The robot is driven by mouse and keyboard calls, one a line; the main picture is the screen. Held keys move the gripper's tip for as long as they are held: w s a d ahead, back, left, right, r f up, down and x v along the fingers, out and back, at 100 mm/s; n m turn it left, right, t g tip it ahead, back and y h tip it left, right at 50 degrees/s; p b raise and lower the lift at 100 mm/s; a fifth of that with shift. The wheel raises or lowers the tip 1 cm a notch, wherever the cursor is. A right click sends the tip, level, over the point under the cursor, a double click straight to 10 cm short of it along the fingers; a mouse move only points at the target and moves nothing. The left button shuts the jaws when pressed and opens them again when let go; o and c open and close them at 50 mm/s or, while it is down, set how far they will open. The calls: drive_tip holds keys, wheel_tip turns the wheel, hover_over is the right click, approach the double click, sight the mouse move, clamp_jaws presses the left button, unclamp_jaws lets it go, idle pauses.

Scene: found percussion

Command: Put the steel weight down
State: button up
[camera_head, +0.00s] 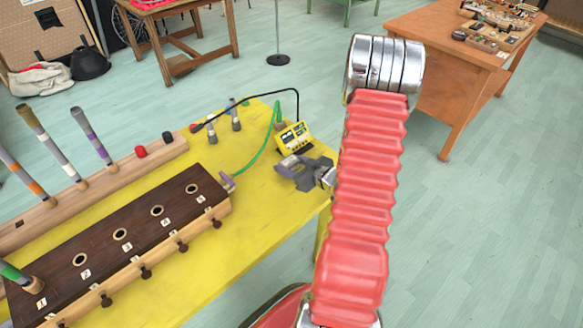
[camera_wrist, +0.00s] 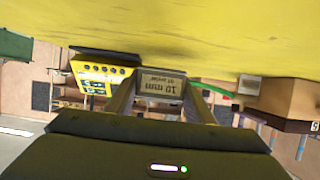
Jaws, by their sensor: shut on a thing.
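My gripper (camera_head: 303,172) is at the right end of the yellow table (camera_head: 262,225), low over its top. In the wrist view, which is upside down, my gripper (camera_wrist: 160,90) has its two fingers either side of a small block with a tan label reading "10 mm". I take this block for the steel weight (camera_wrist: 160,76). It is held at the fingertips, close to the yellow surface. I cannot tell whether it touches the table. In the head view the fingers and wrist hide it.
A yellow meter (camera_head: 293,137) with a black cable and a green cable (camera_head: 257,160) stands just behind my gripper. A dark wooden block (camera_head: 125,238) with numbered holes lies left. A wooden rail (camera_head: 110,182) holds striped tubes. Bare yellow table lies between.

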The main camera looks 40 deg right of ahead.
drive_tip(key=shift+f, duration=1)
drive_tip(key=shift+f, duration=0.1)
drive_tip(key=o, duration=1.3)
drive_tip(key=v, duration=1.2)
